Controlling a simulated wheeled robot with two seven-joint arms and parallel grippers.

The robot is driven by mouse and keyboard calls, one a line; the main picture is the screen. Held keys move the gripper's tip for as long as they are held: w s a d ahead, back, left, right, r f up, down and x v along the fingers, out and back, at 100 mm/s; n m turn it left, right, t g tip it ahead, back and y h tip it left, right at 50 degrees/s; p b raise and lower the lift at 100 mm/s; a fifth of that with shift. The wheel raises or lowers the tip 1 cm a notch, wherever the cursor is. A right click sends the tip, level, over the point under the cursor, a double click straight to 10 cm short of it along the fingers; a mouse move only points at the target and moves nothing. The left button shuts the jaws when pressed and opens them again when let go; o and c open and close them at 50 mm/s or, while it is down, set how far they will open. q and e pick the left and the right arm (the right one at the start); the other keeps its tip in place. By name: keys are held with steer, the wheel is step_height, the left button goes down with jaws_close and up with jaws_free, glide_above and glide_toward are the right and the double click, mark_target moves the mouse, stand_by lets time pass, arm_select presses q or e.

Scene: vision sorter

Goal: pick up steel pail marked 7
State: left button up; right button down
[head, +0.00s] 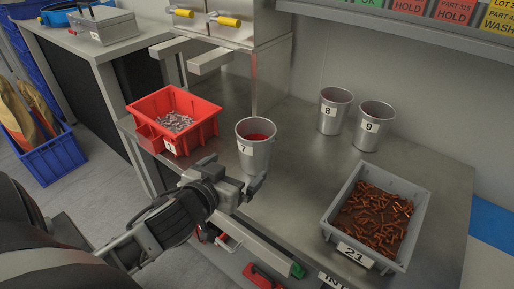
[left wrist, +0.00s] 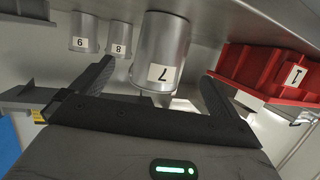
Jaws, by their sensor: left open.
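The steel pail marked 7 (head: 256,153) stands upright on the steel bench, with something red inside. Its label faces me. In the left wrist view the pail (left wrist: 160,45) appears upside down, between and beyond my two fingers. My left gripper (head: 233,173) is open and empty at the near side of the pail, its fingers pointing toward the pail's lower part. In the left wrist view the gripper (left wrist: 156,85) shows its fingers spread on either side. I cannot tell whether either finger touches the pail. My right gripper is not in view.
A red bin (head: 205,128) of small grey parts is left of the pail. Steel pails marked 8 (head: 331,119) and 9 (head: 370,138) stand behind to the right. A grey tray marked 21 (head: 408,183) holds copper-coloured parts at right. Bare bench separates them.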

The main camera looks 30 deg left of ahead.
mark_target(247, 157)
arm_select(q)
steer(key=x, duration=0.9)
steer(key=shift+w+f, duration=0.1)
steer(key=shift+f, duration=0.05)
steer(key=shift+c, duration=0.3)
steer(key=c, duration=1.3)
